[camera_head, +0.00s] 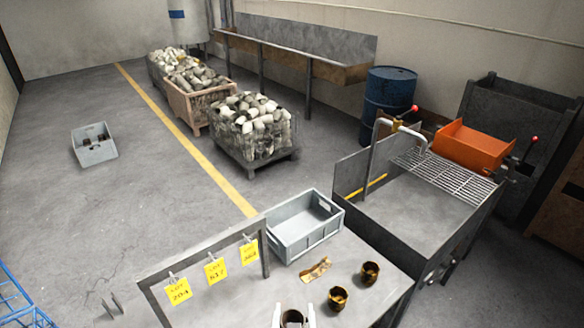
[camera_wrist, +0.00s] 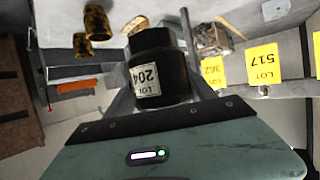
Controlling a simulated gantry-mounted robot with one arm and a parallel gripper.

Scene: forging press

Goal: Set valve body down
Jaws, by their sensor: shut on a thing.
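My gripper (camera_head: 293,317) shows at the bottom edge of the head view, its two pale fingers shut on a dark valve body (camera_head: 292,316). In the wrist view the valve body (camera_wrist: 157,66) is a black cylinder with a white label (camera_wrist: 146,79) reading 204. The head view shows it over the front part of the grey table (camera_head: 345,258); whether its base touches the table is hidden. Yellow lot tags hang on a rail along the table's left side: LOT 204 (camera_head: 178,291), LOT 517 (camera_head: 216,271) and a third tag (camera_head: 249,252), which reads 362 in the wrist view (camera_wrist: 212,72).
A sink bench with a wire rack (camera_head: 445,178) and orange bin (camera_head: 474,145) adjoins on the right.

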